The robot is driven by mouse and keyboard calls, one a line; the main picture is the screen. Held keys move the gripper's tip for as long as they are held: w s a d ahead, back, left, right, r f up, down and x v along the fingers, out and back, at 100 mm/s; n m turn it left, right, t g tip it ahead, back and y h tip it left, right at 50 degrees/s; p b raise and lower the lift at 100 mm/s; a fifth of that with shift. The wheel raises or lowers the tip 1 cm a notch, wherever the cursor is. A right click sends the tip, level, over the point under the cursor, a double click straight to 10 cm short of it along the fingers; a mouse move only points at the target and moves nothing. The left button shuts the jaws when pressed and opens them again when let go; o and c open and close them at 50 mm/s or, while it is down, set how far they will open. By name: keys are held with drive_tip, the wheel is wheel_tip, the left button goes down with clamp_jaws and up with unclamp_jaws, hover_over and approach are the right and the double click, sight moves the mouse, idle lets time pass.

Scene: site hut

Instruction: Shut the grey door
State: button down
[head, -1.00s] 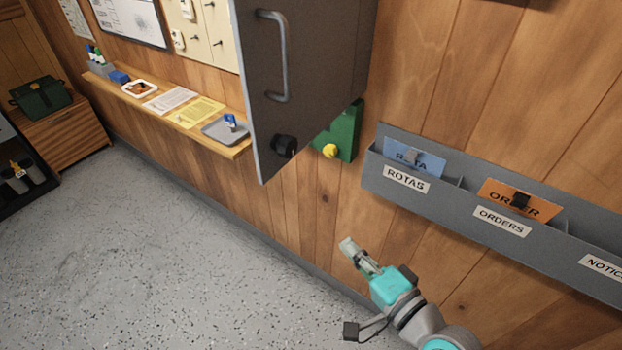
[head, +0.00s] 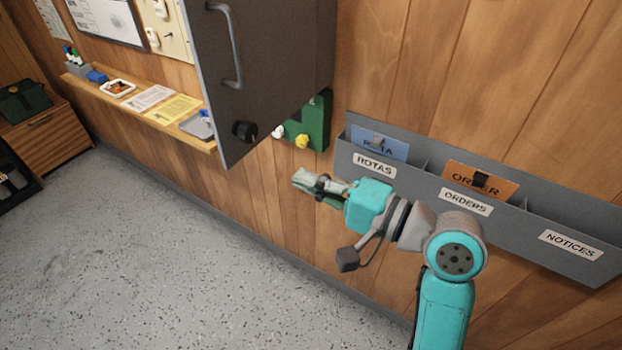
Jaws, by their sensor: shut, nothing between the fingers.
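The grey door (head: 262,75) is a dark panel at the top centre of the head view, with a bar handle (head: 229,45) and a black knob (head: 244,131) near its outer edge. It stands out from the wall at an angle, open, with its handle side facing me. Its top is cut off by the frame, and what lies behind it is hidden. My gripper (head: 303,181) is shut and empty. It appears below and to the right of the knob, apart from the door, pointing left.
A green wall plate (head: 315,126) with a yellow knob (head: 302,141) shows below the door. A grey rack (head: 520,224) with labelled slots is on the wall behind my arm. A wooden shelf (head: 139,111) with papers and trays runs left. The speckled floor (head: 150,260) is clear.

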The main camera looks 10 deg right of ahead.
sight(241, 153)
drive_tip(key=x, duration=1.1)
drive_tip(key=shift+w+a, duration=0.1)
drive_tip(key=shift+a, duration=0.05)
